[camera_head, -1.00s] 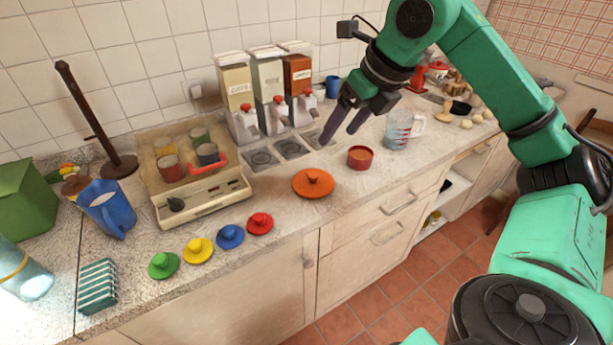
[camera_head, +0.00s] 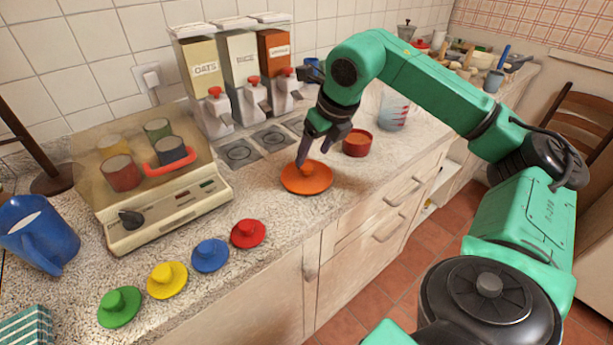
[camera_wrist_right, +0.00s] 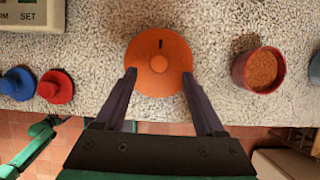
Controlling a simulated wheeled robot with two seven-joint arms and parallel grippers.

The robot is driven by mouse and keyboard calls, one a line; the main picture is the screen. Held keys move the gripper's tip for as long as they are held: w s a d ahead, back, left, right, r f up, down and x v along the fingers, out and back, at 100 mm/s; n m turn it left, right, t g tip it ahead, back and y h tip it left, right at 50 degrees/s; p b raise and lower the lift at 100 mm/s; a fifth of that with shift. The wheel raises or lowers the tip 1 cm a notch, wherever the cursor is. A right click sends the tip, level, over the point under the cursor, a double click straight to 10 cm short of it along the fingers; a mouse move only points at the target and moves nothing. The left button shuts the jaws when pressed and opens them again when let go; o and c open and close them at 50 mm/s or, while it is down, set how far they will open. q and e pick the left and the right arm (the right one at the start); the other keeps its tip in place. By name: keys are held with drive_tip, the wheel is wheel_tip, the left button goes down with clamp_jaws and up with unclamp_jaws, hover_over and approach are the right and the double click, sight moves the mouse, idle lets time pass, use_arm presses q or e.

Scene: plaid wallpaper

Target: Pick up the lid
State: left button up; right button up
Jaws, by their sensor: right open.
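The large orange lid (camera_head: 305,179) with a round knob lies flat on the counter, left of a red bowl. My right gripper (camera_head: 304,160) is right at the lid, its fingers pointing down near the knob. In the right wrist view the orange lid (camera_wrist_right: 158,62) lies ahead, with the open fingers (camera_wrist_right: 160,82) on either side of its near part and nothing held between them. Smaller lids lie in a row to the left: red (camera_head: 248,233), blue (camera_head: 210,255), yellow (camera_head: 167,280) and green (camera_head: 119,306). My left gripper is not in view.
The red bowl (camera_head: 357,143) with orange-brown contents stands close to the lid's right. A measuring jug (camera_head: 393,110) is beyond it. Dispensers (camera_head: 240,80) stand behind, and a cooker with cups (camera_head: 165,215) is at left. The counter's front edge is near.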

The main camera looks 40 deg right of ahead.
sight(307, 166)
drive_tip(key=x, duration=0.5)
drive_tip(key=shift+f+p, duration=0.1)
drive_tip(key=shift+p, duration=0.3)
clamp_jaws()
